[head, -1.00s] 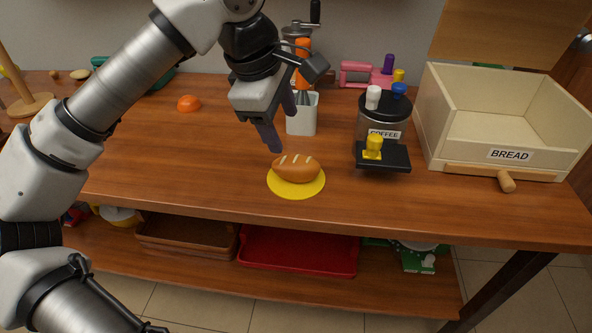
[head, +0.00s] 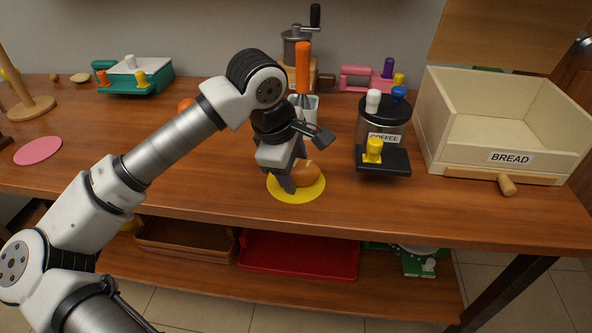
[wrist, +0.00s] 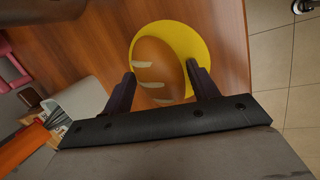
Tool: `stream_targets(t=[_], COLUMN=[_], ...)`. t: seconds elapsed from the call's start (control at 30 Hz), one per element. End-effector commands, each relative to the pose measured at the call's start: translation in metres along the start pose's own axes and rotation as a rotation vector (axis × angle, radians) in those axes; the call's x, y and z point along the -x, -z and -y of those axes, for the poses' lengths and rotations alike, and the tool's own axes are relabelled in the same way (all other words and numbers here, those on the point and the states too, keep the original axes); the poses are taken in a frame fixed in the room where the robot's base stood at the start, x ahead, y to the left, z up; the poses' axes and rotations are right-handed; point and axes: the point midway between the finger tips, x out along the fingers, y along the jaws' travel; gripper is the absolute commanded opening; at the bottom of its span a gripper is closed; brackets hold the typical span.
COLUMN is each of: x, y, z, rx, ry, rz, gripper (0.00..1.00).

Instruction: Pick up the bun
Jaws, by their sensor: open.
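The bun (head: 307,172) is brown with pale slashes on top and sits on a round yellow mat (head: 304,195) near the table's front edge. In the wrist view the bun (wrist: 157,72) lies between the two dark fingers, on the yellow mat (wrist: 200,50). My gripper (head: 291,183) is at the bun's left side in the head view and hides part of it. In the wrist view my gripper (wrist: 160,88) is open, with one finger on either side of the bun. I cannot tell whether the fingers touch it.
A white utensil holder (head: 311,108) with an orange-handled whisk stands behind the bun. An open bread box (head: 505,135) stands farther right. A pink disc (head: 38,151) lies far left.

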Motion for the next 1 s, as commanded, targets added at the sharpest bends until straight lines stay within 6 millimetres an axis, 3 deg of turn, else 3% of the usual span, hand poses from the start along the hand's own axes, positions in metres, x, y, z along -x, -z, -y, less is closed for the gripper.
stream_targets(t=[0.13,0.4,0.77,1.0], x=[0.000,0.000,0.007,0.043], y=[0.000,0.000,-0.001,-0.006], z=[0.000,0.000,-0.002,-0.014], rx=[0.000,0.000,0.000,0.000], ry=[0.000,0.000,0.000,-0.002], rz=[0.000,0.000,-0.001,-0.003], gripper=[0.58,0.25,0.25,0.25])
